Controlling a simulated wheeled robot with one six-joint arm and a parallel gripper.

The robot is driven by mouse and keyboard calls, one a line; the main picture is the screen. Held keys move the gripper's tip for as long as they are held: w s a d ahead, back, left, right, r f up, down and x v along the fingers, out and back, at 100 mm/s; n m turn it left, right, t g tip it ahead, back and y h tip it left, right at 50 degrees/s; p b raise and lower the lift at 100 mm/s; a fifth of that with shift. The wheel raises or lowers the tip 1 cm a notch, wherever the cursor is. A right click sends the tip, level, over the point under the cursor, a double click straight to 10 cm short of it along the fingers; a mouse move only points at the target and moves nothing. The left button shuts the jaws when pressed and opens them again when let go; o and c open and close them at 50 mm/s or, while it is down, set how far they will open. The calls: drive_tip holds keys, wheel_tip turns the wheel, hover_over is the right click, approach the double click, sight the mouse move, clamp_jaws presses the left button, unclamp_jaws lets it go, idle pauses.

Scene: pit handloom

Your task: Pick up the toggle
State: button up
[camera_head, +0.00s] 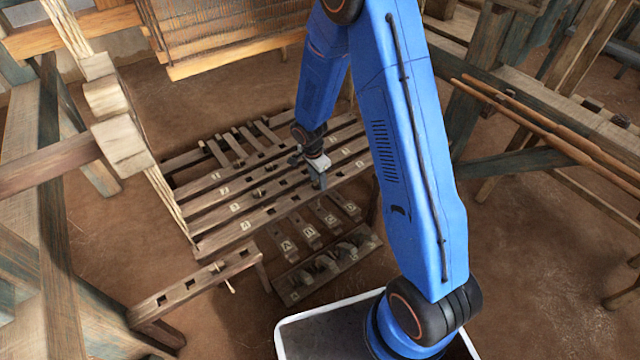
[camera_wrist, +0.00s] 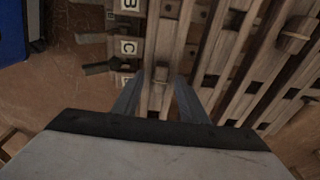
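Several small wooden pieces that look like toggles sit on the slatted loom frame, one of them (camera_head: 257,192) left of my gripper (camera_head: 318,180) in the head view. I cannot tell which one is the task's toggle. My gripper is low over the slats, beside the lettered blocks. In the wrist view its two fingers (camera_wrist: 159,95) stand apart, with a wooden bar and a small pale piece (camera_wrist: 160,74) showing between them. I cannot tell whether the fingers touch it. Another wooden block (camera_wrist: 295,35) sits on a slat at the upper right of the wrist view.
Lettered wooden blocks (camera_head: 305,232) lie in front of the slats, with a slotted rack (camera_head: 328,268) nearer. A low slotted rail (camera_head: 195,287) stands at the front left. Loom posts and cords (camera_head: 122,140) rise on the left. Bare earth floor lies around.

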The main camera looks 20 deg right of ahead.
clamp_jaws()
drive_tip(key=shift+r, duration=0.1)
